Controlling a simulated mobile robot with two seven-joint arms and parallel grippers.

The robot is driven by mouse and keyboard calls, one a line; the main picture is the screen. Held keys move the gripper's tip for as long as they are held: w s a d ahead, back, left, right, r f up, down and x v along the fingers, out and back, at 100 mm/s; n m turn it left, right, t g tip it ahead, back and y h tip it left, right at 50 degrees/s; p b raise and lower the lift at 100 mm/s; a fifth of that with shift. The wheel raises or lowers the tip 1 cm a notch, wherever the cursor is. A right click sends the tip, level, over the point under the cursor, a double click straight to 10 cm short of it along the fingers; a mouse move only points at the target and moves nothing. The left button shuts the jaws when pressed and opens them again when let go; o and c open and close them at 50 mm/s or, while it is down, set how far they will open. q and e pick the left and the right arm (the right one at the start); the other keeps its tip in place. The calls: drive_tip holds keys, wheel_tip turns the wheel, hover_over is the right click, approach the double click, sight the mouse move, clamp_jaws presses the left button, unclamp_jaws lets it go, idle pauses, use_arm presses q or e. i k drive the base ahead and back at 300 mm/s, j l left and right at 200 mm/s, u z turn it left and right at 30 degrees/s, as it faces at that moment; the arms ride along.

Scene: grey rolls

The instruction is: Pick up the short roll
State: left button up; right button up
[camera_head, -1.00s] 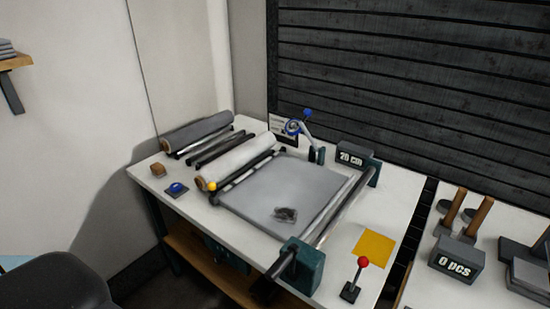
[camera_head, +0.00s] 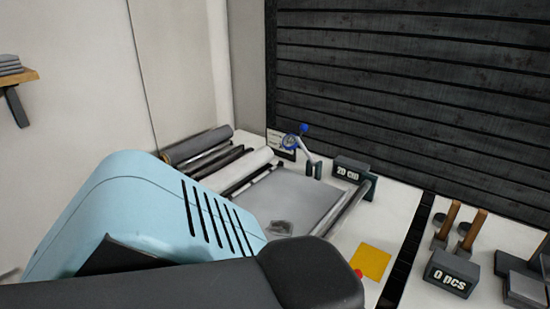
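No roll is marked as the short one, and I cannot tell which it is. A dark grey roll (camera_head: 196,145) lies at the back left of the table, with a white roll (camera_head: 240,167) beside it, partly hidden by my arm. A small grey piece (camera_head: 280,228), its shape unclear, lies on the flat grey plate (camera_head: 300,196) of the machine. My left arm, light blue and dark grey, covers the lower left and middle of the view. Neither gripper is in view.
The table carries a "20 cm" display (camera_head: 351,170), a blue-handled crank (camera_head: 295,139) and a yellow square (camera_head: 370,262). A "0 pcs" box (camera_head: 450,273) and wooden-handled stamps (camera_head: 472,230) stand at right. A dark slatted wall (camera_head: 410,90) closes the back.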

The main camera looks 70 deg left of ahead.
sight(218, 182)
drive_tip(key=k+j, duration=0.9)
drive_tip(key=j, duration=0.2)
